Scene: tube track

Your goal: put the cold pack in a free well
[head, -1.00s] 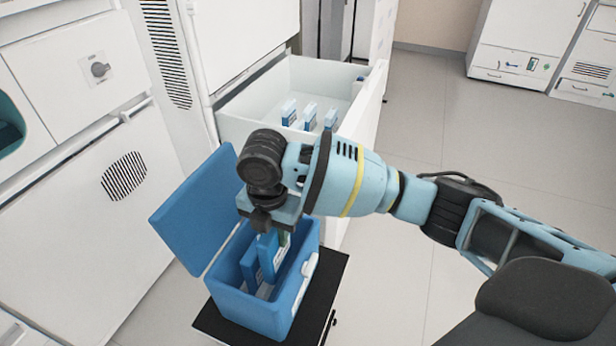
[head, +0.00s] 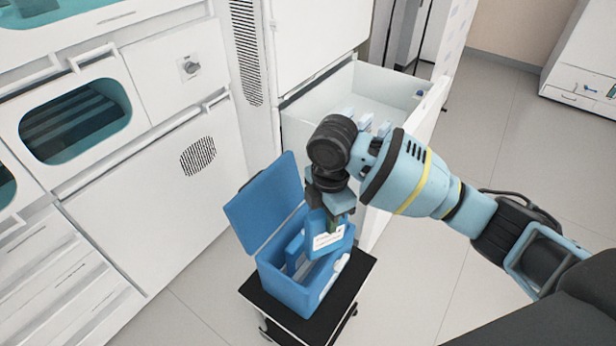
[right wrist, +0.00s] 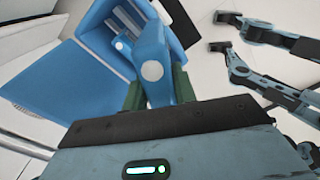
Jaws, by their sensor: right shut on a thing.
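The cold pack (head: 325,239) is a flat blue block with a white label. My right gripper (head: 334,217) is shut on its upper part and holds it over the open blue box (head: 290,293). The pack looks tilted, and its lower end overlaps the box opening; I cannot tell whether it touches anything. In the right wrist view the held pack (right wrist: 153,92) shows a white disc between my green fingers. Another blue pack (head: 294,247) stands in the box on the left. The wells under the held pack are hidden. My left gripper is not in view.
The box's blue lid (head: 264,203) stands open on the left. The box rests on a black-topped cart (head: 345,300).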

